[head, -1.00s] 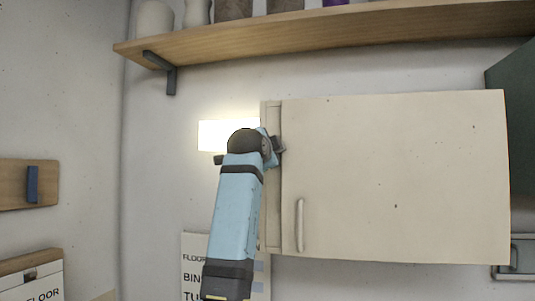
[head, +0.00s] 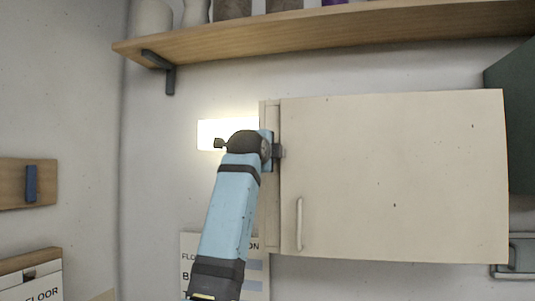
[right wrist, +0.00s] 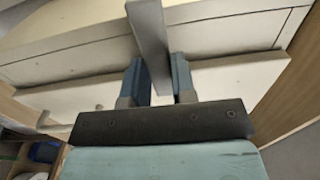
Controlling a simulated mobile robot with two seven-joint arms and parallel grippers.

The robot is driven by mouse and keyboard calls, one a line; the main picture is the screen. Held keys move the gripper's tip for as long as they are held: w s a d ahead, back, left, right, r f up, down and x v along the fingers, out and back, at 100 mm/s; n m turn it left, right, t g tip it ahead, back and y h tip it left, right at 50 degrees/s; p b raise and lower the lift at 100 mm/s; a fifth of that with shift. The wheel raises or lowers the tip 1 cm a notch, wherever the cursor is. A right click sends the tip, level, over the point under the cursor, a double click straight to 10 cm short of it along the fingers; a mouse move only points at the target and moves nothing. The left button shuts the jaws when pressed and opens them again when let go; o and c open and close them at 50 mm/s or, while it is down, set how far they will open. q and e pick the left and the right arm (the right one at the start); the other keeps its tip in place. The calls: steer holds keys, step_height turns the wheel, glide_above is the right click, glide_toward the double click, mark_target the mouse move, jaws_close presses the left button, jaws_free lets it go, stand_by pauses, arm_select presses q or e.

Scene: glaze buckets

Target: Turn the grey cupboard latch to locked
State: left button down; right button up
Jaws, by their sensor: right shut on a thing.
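The cream cupboard (head: 395,180) hangs on the wall in the head view, its door shut. My right gripper (head: 274,151) is at the door's upper left edge, and my own wrist hides most of what it holds. A small grey part of the latch (head: 281,151) shows just right of it, lying over the door's edge. In the right wrist view the grey latch (right wrist: 148,35) is a flat bar between the two blue fingers of my right gripper (right wrist: 160,85), which is shut on it. My left gripper is not in view.
A wooden shelf (head: 330,30) with pots runs above the cupboard. A lit white panel (head: 212,134) is on the wall behind my wrist. A printed sign (head: 258,272) hangs below, partly covered by my arm. A dark green box (head: 512,125) stands right of the cupboard.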

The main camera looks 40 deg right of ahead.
steer(key=o, duration=0.9)
steer(key=b+v, duration=0.4)
steer(key=v, duration=0.9)
steer(key=shift+s+a, duration=0.25)
steer(key=shift+a, duration=0.1)
steer(key=shift+f, duration=0.1)
